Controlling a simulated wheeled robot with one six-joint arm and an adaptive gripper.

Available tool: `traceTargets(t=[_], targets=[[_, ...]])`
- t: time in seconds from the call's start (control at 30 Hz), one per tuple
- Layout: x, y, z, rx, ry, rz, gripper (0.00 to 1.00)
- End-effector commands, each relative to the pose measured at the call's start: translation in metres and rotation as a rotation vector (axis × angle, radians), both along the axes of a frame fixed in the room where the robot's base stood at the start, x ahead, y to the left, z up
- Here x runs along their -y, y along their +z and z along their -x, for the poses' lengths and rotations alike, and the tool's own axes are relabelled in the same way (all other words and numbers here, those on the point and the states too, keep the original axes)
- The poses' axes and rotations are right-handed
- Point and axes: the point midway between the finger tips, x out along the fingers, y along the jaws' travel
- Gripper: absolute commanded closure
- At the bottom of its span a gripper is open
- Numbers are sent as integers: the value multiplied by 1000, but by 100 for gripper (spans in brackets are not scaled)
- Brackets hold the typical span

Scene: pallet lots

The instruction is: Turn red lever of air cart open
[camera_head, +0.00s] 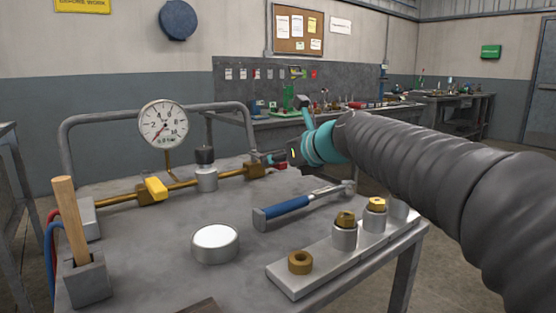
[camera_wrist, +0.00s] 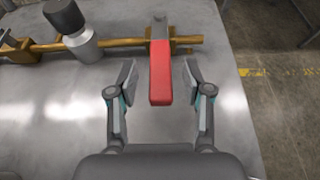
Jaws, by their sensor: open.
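The red lever (camera_wrist: 160,76) shows in the wrist view, on the brass pipe (camera_wrist: 130,44) of the air cart. It points back toward my gripper, across the pipe's line. My gripper (camera_wrist: 160,84) is open, one finger on each side of the lever's red end, with gaps on both sides and no contact seen. In the head view my gripper (camera_head: 276,158) is at the cart's far right end, and only a bit of the red lever (camera_head: 281,166) shows beside it. The cart top (camera_head: 160,235) is grey metal.
A pressure gauge (camera_head: 163,124) stands above the pipe. A black-capped fitting (camera_head: 206,168) stands left of my gripper. A handle rail (camera_head: 160,109) runs behind.

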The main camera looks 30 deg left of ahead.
Motion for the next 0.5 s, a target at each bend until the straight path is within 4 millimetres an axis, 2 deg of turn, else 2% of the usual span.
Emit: traceTargets(t=[0.13, 0.43, 0.47, 0.5], targets=[[-8, -3, -4, 0, 0, -1, 50], [-9, -4, -5, 1, -1, -1, 50], [-9, -4, -5, 1, -1, -1, 55], [-9, -4, -5, 1, -1, -1, 65]])
